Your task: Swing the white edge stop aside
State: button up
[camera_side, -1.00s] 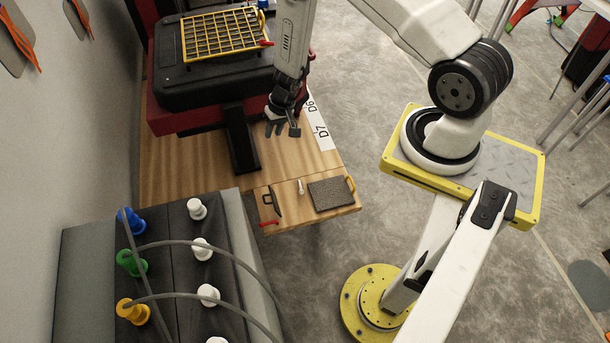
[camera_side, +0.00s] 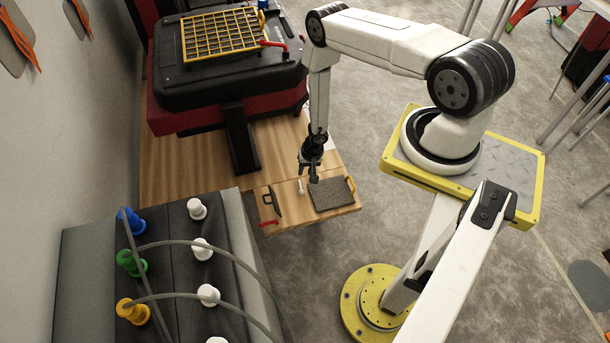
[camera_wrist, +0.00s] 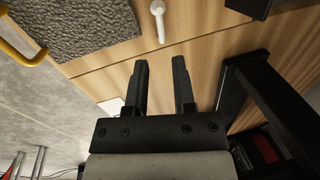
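The white edge stop (camera_side: 301,187) is a small white peg-like lever on the wooden board, between the grey textured pad and a black handle. My gripper (camera_side: 311,175) is above the board's back edge, close to the stop and the pad. In the wrist view my gripper (camera_wrist: 162,68) has its two dark fingers apart with nothing between them. The stop lies just beyond the fingertips, apart from them.
The grey pad (camera_side: 330,194) with a yellow handle (camera_side: 351,185) lies right of the stop. A black handle (camera_side: 272,202) and a red lever (camera_side: 269,223) are to the left. A black post (camera_side: 241,145) stands behind.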

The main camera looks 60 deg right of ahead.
aim_at(300, 187)
jog(key=shift+f, duration=0.1)
jog(key=shift+w+a+f, duration=0.15)
jog(key=shift+w+f, duration=0.05)
jog(key=shift+f, duration=1)
jog(key=shift+w+a+f, duration=0.15)
jog(key=shift+a+f, duration=0.05)
jog(key=shift+f, duration=1.05)
jog(key=shift+w+a+f, duration=0.15)
jog(key=shift+w+f, duration=0.05)
jog(key=shift+f, duration=1)
grip_shut()
